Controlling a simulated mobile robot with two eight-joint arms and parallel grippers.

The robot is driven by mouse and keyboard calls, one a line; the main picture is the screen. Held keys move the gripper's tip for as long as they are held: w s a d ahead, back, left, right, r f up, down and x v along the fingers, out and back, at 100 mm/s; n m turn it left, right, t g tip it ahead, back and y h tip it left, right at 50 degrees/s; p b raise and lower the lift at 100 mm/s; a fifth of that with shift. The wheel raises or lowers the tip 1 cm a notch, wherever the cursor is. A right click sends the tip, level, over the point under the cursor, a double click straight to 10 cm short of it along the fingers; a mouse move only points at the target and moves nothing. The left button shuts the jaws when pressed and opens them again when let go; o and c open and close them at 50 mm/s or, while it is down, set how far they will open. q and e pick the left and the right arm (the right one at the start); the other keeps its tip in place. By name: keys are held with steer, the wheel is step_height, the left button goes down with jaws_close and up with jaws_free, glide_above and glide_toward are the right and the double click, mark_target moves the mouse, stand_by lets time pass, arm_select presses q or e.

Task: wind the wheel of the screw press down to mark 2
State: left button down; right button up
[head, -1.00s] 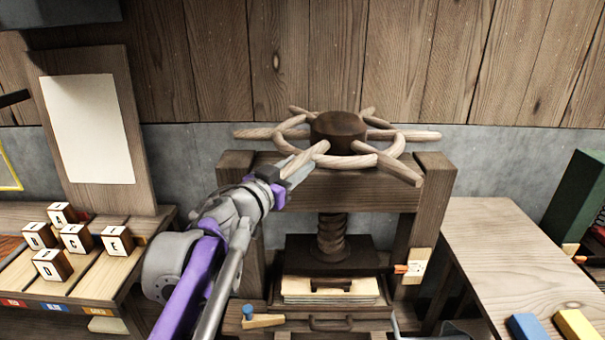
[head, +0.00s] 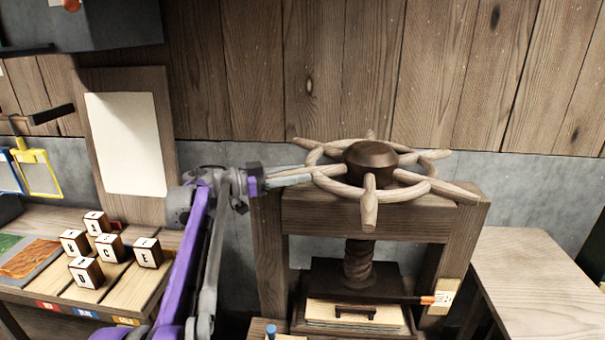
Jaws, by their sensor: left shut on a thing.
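The screw press has a wooden wheel (head: 428,187) with several spoke handles around a dark hub (head: 370,158). My left gripper (head: 300,177) is at the wheel's left side, shut on a wheel handle, which its fingers mostly hide. The screw (head: 358,262) runs down from the crossbeam (head: 330,215) to the dark pressing plate (head: 338,277). An orange-tipped pointer (head: 428,300) lies against the pale mark card (head: 444,297) on the right post. The card's marks are too small to read. My right gripper is out of view.
Lettered blocks (head: 108,247) stand on a bench at the left, with a pale sheet on a board (head: 126,143) behind. A bare wooden table (head: 530,275) is at the right. A dark cabinet (head: 105,22) hangs at upper left. A plank wall rises close behind the press.

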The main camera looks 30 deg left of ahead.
arm_select(q)
steer(key=shift+w+a+r+m+g+h+p, duration=0.25)
steer(key=shift+w+a+g+h+p, duration=0.1)
steer(key=shift+w+a, duration=0.1)
steer(key=shift+w+a+r+m+g+h+p, duration=0.1)
steer(key=shift+w+a+m+g+h+p, duration=0.15)
steer(key=shift+w+a+g+h, duration=0.15)
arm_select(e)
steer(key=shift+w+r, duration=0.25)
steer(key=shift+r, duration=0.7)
arm_select(q)
steer(key=c, duration=0.5)
jaws_free()
steer(key=shift+s, duration=0.1)
steer(key=shift+f, duration=0.1)
steer(key=b+v, duration=0.1)
steer(key=v, duration=0.9)
steer(key=shift+s+a, duration=0.2)
steer(key=shift+s, duration=0.15)
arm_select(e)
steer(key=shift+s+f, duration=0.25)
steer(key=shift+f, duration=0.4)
